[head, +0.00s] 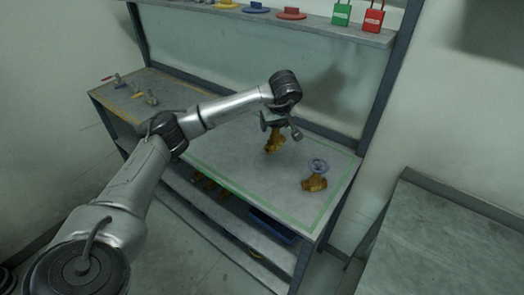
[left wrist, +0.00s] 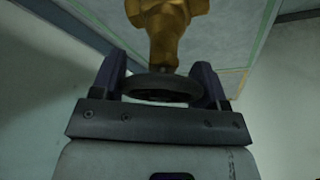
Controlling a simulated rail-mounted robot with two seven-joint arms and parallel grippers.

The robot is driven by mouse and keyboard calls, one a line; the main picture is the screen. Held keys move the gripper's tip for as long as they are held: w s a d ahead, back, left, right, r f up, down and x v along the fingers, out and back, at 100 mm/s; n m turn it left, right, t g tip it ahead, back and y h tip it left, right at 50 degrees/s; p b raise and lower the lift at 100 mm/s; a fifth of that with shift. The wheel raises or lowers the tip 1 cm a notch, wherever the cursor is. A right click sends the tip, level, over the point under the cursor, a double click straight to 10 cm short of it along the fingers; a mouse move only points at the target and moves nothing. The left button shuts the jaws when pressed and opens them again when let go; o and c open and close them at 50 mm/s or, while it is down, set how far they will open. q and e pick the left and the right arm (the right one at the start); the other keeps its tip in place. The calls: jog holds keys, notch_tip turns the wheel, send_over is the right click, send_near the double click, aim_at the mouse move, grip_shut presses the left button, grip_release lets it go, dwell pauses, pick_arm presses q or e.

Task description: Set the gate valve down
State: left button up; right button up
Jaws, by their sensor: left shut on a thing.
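A brass gate valve (head: 274,142) hangs tilted under my left gripper (head: 273,122), over the middle of the grey bench top (head: 225,145). In the left wrist view my left gripper (left wrist: 162,88) is shut on the valve's dark round handwheel (left wrist: 160,88). The brass body of the held valve (left wrist: 165,25) points away from the fingers. Whether its lower end touches the bench is hard to tell; it looks slightly above it. A second brass valve with a blue-grey handwheel (head: 316,175) stands on the bench to the right. My right gripper is not in view.
A green line (head: 225,180) borders the bench top. Small valves (head: 150,97) lie on the wooden-topped left section. A shelf above holds green (head: 342,14) and red padlocks (head: 374,18) and coloured discs (head: 291,13). A blue bin (head: 270,226) sits below. Bench space around the held valve is clear.

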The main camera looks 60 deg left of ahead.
pick_arm(q)
notch_tip(320, 180, down, 10)
jog(key=a+n+b, duration=0.1)
jog(key=shift+s+a+r+b, duration=0.25)
jog(key=shift+s+a+b, duration=0.05)
jog(key=shift+a+b, duration=0.05)
jog(key=shift+f, duration=0.1)
dwell(0.4)
jog(key=o, duration=1.6)
